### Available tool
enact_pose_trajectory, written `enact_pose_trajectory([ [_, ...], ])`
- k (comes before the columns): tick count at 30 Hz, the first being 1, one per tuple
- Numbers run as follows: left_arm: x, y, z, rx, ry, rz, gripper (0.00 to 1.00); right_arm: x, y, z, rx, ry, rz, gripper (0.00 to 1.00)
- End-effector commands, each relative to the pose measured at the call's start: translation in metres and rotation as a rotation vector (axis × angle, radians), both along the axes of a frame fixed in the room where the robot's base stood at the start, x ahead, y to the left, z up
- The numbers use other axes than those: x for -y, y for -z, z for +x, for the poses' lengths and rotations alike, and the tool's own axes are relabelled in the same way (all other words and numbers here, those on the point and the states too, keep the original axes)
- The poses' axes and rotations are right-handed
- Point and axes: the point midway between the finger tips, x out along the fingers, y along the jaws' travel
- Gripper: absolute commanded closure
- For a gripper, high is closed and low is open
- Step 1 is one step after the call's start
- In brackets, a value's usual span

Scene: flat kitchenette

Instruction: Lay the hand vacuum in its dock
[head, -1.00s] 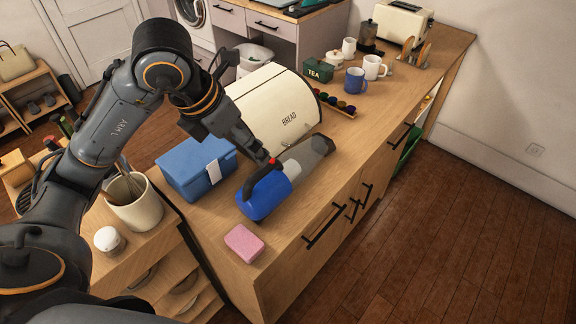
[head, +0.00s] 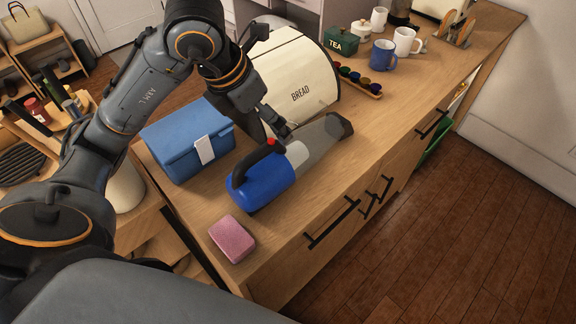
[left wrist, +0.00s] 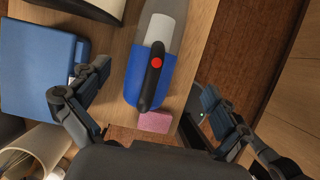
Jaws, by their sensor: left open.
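The hand vacuum (head: 262,188) lies on the wooden counter, with a blue body, black handle, red button, pale band and grey nozzle pointing to the back right. In the left wrist view the vacuum (left wrist: 150,75) lies lengthwise between my spread fingers, handle toward me. My left gripper (head: 272,128) is open and empty, just behind the vacuum in the head view; it also shows in the left wrist view (left wrist: 156,82). I cannot make out the dock in these frames. My right gripper is not in view.
A blue lunch box (head: 188,142) and a cream bread bin (head: 300,75) stand behind the vacuum. A pink sponge (head: 232,238) lies near the counter's front left corner. A spice rack (head: 358,80), mugs (head: 383,54) and a tea tin (head: 341,46) stand farther right. Counter right of the nozzle is clear.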

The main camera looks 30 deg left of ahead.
Motion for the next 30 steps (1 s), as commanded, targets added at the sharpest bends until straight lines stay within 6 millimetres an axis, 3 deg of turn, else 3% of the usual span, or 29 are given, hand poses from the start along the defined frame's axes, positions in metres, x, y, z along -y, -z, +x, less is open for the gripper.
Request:
enact_pose_trajectory([
  [9,0.006,0.044,0.014,-0.008,-0.001,-0.002,0.00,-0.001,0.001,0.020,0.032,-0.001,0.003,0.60],
  [15,0.010,0.074,0.027,-0.005,-0.001,-0.002,0.00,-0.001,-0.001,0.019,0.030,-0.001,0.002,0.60],
  [23,0.012,0.092,0.034,-0.005,-0.001,-0.002,0.00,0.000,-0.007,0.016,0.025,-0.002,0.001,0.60],
  [30,0.015,0.124,0.046,-0.004,-0.001,-0.002,0.00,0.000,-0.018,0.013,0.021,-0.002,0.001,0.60],
])
